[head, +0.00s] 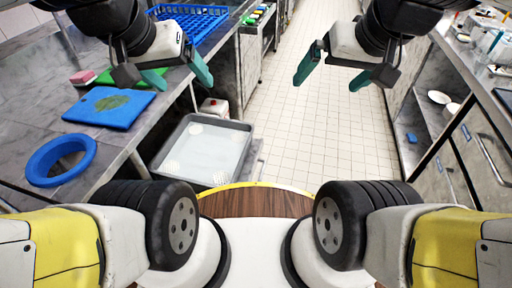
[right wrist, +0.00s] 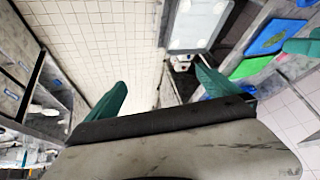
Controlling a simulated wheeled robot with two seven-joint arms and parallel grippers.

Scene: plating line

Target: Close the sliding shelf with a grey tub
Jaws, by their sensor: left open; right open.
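A grey rectangular tub (head: 238,153) with a pale inside sits low beside the left counter, jutting out into the aisle. A strip of grey shelf (head: 254,158) shows along its right side; the rest of the shelf is hidden under the tub. The tub also appears at the top of the right wrist view (right wrist: 200,45). My left gripper (head: 163,76) is open and empty, above the left counter's edge. My right gripper (head: 333,76) is open and empty over the aisle, to the right of the tub and apart from it. Its fingers also show in the right wrist view (right wrist: 160,82).
The left counter (head: 40,115) holds a blue cutting board (head: 90,108), a blue ring (head: 42,165), a green board and a blue rack (head: 195,22). A white container (head: 214,107) stands behind the tub. Drawers (head: 485,150) line the right. The tiled aisle (head: 320,140) is clear.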

